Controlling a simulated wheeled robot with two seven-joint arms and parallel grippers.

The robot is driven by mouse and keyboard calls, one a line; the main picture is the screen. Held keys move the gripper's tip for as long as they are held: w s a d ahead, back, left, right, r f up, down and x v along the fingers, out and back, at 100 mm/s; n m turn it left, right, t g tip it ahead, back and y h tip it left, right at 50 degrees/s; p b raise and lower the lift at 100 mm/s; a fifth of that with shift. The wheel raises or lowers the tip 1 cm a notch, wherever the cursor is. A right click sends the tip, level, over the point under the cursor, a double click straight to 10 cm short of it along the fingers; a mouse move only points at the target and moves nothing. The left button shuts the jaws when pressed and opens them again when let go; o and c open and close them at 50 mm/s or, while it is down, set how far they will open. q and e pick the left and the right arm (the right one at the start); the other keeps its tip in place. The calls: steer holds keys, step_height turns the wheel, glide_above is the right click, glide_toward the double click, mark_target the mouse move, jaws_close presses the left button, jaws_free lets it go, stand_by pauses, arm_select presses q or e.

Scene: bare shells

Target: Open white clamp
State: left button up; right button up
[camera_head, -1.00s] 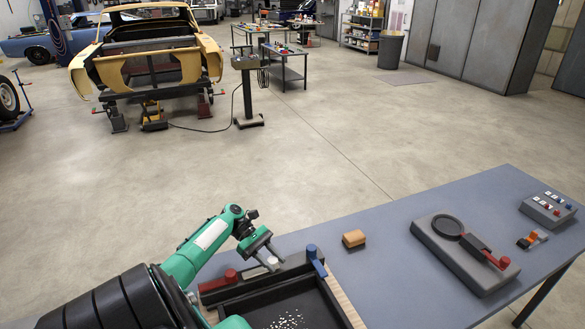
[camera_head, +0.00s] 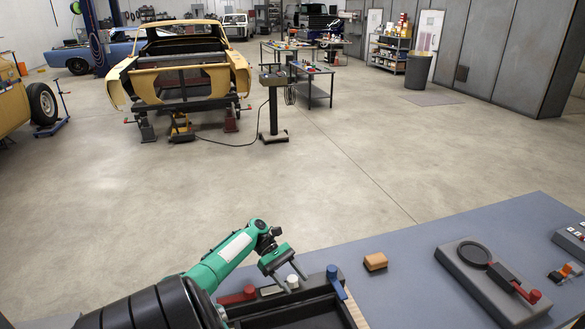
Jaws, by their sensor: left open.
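The white clamp (camera_head: 292,281) sits on the far edge of a dark tray (camera_head: 275,312), between a red clamp (camera_head: 237,297) on its left and a blue clamp (camera_head: 333,274) on its right. My left gripper (camera_head: 295,280) is open, its two fingers pointing down on either side of the white knob. I cannot tell if they touch it. The tray's near part is cut off by the frame's bottom edge. My right gripper is out of view.
The tray lies on a blue-grey table (camera_head: 420,290). An orange-brown block (camera_head: 375,261) is right of the tray. Farther right are a grey device with a red-tipped lever (camera_head: 485,275), an orange switch (camera_head: 565,272) and a button box (camera_head: 572,238). Open floor lies beyond.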

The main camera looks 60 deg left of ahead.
arm_select(q)
steer(key=b+v, duration=0.5)
steer(key=v, duration=0.8)
steer(key=shift+a+r, duration=0.15)
steer(key=shift+a, duration=0.2)
